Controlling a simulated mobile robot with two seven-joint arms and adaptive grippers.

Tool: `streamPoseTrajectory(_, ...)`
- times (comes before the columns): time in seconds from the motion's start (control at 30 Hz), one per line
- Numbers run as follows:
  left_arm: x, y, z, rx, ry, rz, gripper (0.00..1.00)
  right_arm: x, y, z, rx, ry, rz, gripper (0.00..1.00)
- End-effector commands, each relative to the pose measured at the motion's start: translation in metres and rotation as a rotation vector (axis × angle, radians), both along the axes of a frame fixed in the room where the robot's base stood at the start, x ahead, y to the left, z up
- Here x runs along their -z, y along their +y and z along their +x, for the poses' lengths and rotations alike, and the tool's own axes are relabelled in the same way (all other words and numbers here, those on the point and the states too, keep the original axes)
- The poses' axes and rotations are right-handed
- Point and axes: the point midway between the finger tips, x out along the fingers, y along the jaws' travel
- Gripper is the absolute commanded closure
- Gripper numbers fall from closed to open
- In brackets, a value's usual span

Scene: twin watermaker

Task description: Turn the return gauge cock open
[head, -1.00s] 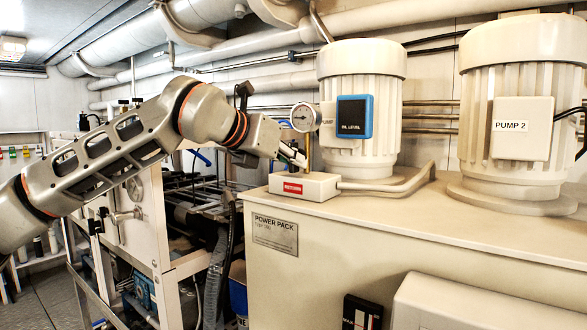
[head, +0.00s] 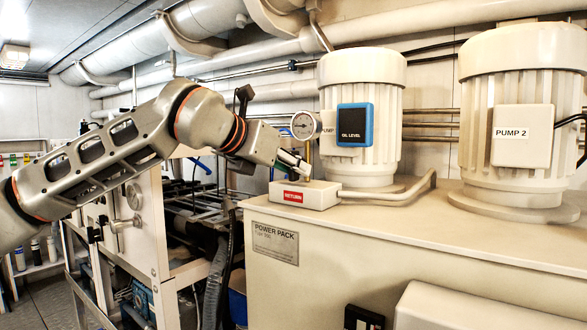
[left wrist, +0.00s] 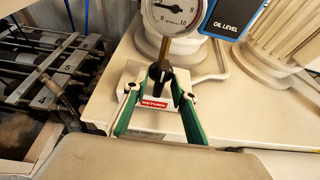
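The return gauge cock, a small black fitting on a brass stem below the gauge, shows in the left wrist view (left wrist: 160,73). It stands on a white block (head: 322,196) with a red RETURN label (left wrist: 154,103). The round gauge (head: 304,124) is above it, also in the left wrist view (left wrist: 172,14). My left gripper (left wrist: 160,90) has its green-lined fingers apart, one on each side of the cock. I cannot tell whether either finger touches it. In the head view, the gripper (head: 296,165) is just above the block and partly hides the cock. My right gripper is not in view.
The pump with the blue-framed OIL LEVEL box (head: 355,124) stands close behind the block. A bent pipe (head: 405,190) runs right from the block. Pump 2 (head: 522,120) is farther right. The power pack top (head: 400,220) is clear in front.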

Motion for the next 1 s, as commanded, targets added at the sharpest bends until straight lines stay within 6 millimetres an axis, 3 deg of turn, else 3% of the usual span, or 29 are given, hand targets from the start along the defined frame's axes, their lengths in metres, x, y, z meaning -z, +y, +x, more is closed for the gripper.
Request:
streamPoseTrajectory(0.5, -0.037, 0.052, -0.071, -0.002, -0.002, -0.001, 0.74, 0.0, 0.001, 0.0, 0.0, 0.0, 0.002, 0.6)
streamPoseTrajectory(1.0, -0.042, 0.059, -0.081, -0.002, -0.001, 0.0, 0.74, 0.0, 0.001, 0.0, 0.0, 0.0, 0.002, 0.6)
